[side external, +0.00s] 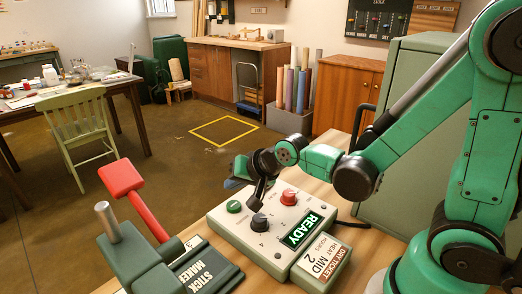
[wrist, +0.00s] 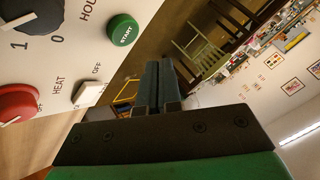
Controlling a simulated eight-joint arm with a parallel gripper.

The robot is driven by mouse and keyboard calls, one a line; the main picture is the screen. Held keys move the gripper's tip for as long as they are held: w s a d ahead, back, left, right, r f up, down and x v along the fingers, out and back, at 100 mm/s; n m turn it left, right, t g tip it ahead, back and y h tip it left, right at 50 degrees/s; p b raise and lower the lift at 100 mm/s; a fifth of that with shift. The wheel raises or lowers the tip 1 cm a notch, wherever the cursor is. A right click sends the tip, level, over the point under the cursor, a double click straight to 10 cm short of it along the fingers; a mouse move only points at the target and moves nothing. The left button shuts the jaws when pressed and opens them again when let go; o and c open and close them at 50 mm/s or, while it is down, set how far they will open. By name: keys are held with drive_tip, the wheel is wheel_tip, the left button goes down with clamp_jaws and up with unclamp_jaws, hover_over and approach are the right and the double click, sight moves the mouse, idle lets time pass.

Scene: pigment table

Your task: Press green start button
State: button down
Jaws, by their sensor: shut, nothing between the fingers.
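The green START button (side external: 234,207) sits at the left corner of a cream control box (side external: 229,226). My gripper (side external: 232,184) is just above and behind the button in the side view. In the wrist view my gripper (wrist: 163,68) has its two dark fingers together and empty, pointing past the box toward the room. The fingers appear apart from the button; the exact gap is hard to tell.
The box also has a dark knob (side external: 260,222), a red HEAT knob (side external: 289,197), a white switch (wrist: 90,93) and a lit READY display (side external: 302,229). A dark stick maker with a red lever (side external: 122,178) stands left. A label block (side external: 321,264) adjoins the box.

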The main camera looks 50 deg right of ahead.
drive_tip(key=shift+r, duration=1.3)
drive_tip(key=shift+s+r, duration=0.1)
drive_tip(key=shift+s, duration=0.1)
drive_tip(key=s+d+r+n+g+h, duration=0.1)
drive_tip(key=s+d+r+n+g, duration=0.1)
drive_tip(key=s+n, duration=0.5)
drive_tip(key=shift+s+r+n, duration=0.3)
drive_tip(key=shift+s+n, duration=0.1)
drive_tip(key=shift+s, duration=0.5)
